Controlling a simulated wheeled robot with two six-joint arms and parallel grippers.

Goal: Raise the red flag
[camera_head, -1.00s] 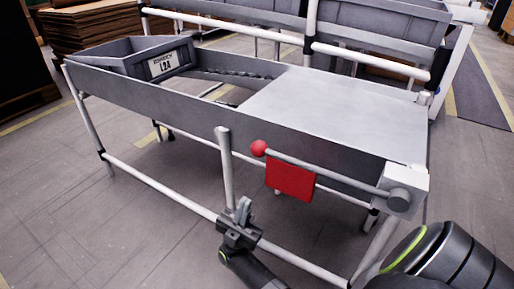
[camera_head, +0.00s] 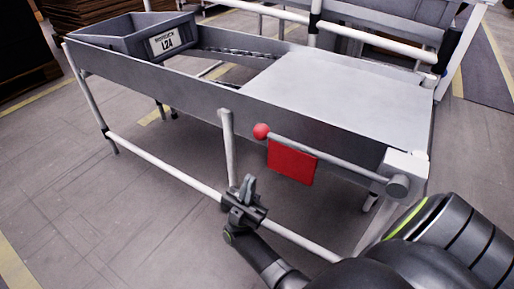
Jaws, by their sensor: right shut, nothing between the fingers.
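The red flag (camera_head: 291,162) hangs from a grey rod (camera_head: 335,161) at the front of the metal workbench. The rod has a red ball (camera_head: 261,131) on its left end and a round grey pivot (camera_head: 397,186) on its right end. The rod lies nearly along the bench edge, sloping with it in the picture. My right gripper (camera_head: 246,190) is shut and empty, in front of the bench, below and left of the flag, and appears apart from it. My left gripper is not in view.
The workbench has a bare metal top (camera_head: 335,93) and a grey bin (camera_head: 135,38) labelled L2A at its far left. A post (camera_head: 228,148) and a lower rail (camera_head: 165,177) stand near my right gripper.

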